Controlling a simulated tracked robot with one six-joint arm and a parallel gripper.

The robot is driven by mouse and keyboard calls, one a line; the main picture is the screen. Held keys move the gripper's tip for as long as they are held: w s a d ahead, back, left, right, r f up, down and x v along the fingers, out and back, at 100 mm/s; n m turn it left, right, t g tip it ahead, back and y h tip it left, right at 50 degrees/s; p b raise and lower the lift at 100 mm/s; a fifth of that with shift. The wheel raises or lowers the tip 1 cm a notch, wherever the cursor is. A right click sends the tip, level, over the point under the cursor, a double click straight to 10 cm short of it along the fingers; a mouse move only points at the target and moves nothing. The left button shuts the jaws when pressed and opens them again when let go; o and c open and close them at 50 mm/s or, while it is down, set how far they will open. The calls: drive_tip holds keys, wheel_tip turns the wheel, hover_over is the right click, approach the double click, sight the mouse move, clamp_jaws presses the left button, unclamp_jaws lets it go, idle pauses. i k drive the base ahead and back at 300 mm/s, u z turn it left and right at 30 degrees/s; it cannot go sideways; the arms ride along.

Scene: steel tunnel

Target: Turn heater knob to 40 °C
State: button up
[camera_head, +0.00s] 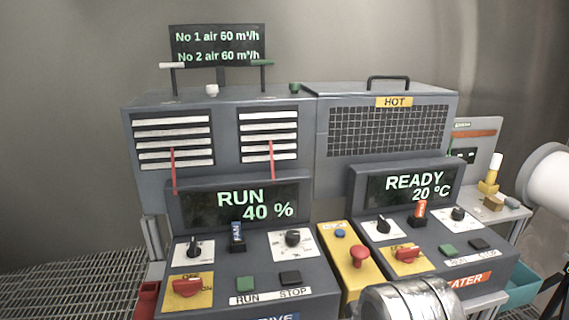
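The heater panel (437,244) is the right-hand sloped console, with an orange label ending in "EATER" on its front. Its display (412,190) reads "READY 20 °C". Two black knobs on white plates sit below the display: a left knob (383,226) and a right knob (458,214). Their scale marks are too small to read, so I cannot tell which one sets the temperature. A red rotary switch (407,254) on a yellow plate sits at the lower left, with a green button (448,250) and a black button (479,244) beside it. My gripper is not in view.
The left console (240,270) reads "RUN 40 %" and has similar knobs. A yellow box with a red mushroom button (359,256) stands between the consoles. A silver crinkled round shape (410,301) blocks the bottom foreground. A grille marked "HOT" (389,131) is behind.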

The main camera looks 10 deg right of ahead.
sight(458, 215)
drive_tip(key=z, duration=1.25)
drive_tip(key=k, duration=0.5)
drive_tip(key=z, duration=0.45)
drive_tip(key=i, duration=0.65)
